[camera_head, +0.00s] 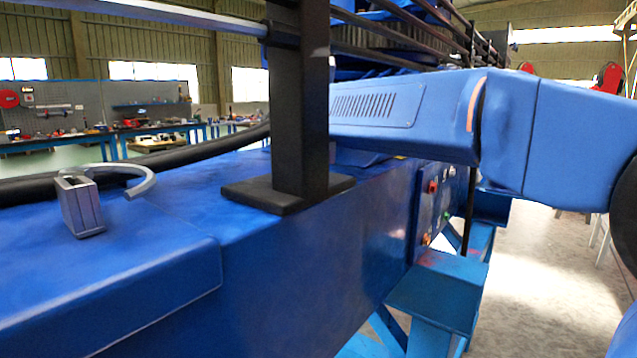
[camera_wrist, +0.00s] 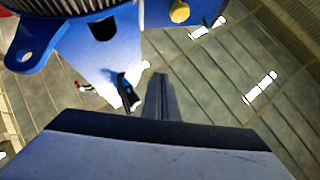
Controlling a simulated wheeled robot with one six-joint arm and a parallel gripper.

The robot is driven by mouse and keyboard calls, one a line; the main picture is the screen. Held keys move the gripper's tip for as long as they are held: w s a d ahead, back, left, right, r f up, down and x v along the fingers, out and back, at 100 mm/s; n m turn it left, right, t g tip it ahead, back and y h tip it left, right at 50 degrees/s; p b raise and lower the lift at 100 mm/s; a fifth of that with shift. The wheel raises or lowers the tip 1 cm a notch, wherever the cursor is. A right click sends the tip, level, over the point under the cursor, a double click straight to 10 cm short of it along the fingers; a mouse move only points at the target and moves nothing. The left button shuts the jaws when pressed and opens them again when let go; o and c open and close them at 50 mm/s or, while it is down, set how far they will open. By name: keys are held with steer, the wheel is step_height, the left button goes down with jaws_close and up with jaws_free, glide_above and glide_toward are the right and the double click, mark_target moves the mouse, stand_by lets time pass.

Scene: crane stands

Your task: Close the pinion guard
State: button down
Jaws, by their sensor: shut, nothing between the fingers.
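In the wrist view my gripper (camera_wrist: 160,97) shows as a slim grey bar rising from the dark-edged body at the bottom; its fingers are together and hold nothing. A blue part (camera_wrist: 85,50) with a holed lug at the left and a ribbed dark top edge stands beyond and above it, at the upper left. A small black piece (camera_wrist: 127,92) shows just left of the fingers. I cannot tell which piece is the pinion guard. In the head view blue toothed-looking machinery (camera_head: 395,28) shows behind dark rails; my gripper cannot be made out there.
In the head view a black post (camera_head: 298,100) on a flat foot stands on the blue housing (camera_head: 150,240). A yellow bolt head (camera_wrist: 180,12) shows in the wrist view.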

steer(key=s+d, duration=0.1)
steer(key=s, duration=0.7)
steer(key=shift+s+d+f+y, duration=0.15)
steer(key=shift+d+f+y, duration=0.1)
steer(key=shift+f+y, duration=0.2)
steer(key=shift+n, duration=0.3)
